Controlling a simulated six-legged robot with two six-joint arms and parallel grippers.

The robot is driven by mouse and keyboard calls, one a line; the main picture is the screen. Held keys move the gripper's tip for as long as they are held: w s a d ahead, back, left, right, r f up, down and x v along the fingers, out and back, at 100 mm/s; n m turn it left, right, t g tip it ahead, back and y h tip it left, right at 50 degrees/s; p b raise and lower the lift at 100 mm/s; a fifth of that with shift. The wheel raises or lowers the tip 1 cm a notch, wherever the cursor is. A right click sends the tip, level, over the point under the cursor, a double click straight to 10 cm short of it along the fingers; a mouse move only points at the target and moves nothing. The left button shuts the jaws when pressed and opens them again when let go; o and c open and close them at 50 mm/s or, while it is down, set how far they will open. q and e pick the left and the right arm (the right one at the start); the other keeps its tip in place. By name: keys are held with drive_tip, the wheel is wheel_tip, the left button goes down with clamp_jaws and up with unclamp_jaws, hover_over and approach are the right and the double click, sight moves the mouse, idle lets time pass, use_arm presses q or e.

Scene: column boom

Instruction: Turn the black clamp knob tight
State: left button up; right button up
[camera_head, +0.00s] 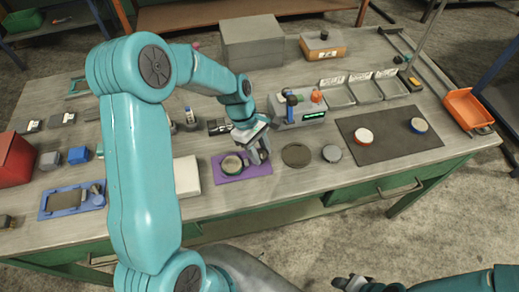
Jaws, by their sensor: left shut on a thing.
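My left gripper (259,151) reaches down over the middle of the workbench. It is at the right side of the purple mat (262,170), beside a round pale-topped piece (232,164) with a dark rim. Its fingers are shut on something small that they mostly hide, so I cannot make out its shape. I cannot pick out the black clamp knob for certain. My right gripper (351,283) is low at the bottom edge, in front of the bench and away from everything on it. Its finger gap is unclear.
A grey device with a green display (314,116) stands just right of the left gripper. A dark mat (388,141) carries two round pieces. Grey trays (364,91) line the back. A white block (187,176) and blue tray (51,215) lie left. An orange bin (467,109) is right.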

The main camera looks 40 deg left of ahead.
use_arm(q)
drive_tip(key=m+g, duration=0.1)
drive_tip(key=m, duration=0.1)
drive_tip(key=m+g, duration=0.1)
drive_tip(key=m, duration=0.2)
drive_tip(key=shift+w+d+y, duration=0.1)
drive_tip(key=shift+w+y, duration=0.1)
drive_tip(key=shift+y, duration=0.1)
drive_tip(key=m+g+y, duration=0.1)
drive_tip(key=m, duration=0.5)
drive_tip(key=shift+d+m+g+y+b, duration=0.1)
drive_tip(key=shift+m+g+y+b, duration=0.2)
drive_tip(key=shift+g+y, duration=0.1)
drive_tip(key=m+y, duration=0.1)
drive_tip(key=m, duration=0.1)
drive_tip(key=m+y+b, duration=0.1)
drive_tip(key=m, duration=0.2)
drive_tip(key=shift+d+m+g, duration=0.1)
drive_tip(key=shift+m+g, duration=0.2)
drive_tip(key=m+y, duration=0.2)
drive_tip(key=m, duration=0.3)
drive_tip(key=shift+r+b, duration=0.1)
drive_tip(key=shift+b, duration=0.3)
drive_tip(key=shift+m, duration=0.3)
drive_tip(key=o, duration=1)
drive_tip(key=shift+o, duration=0.2)
drive_tip(key=shift+d, duration=0.1)
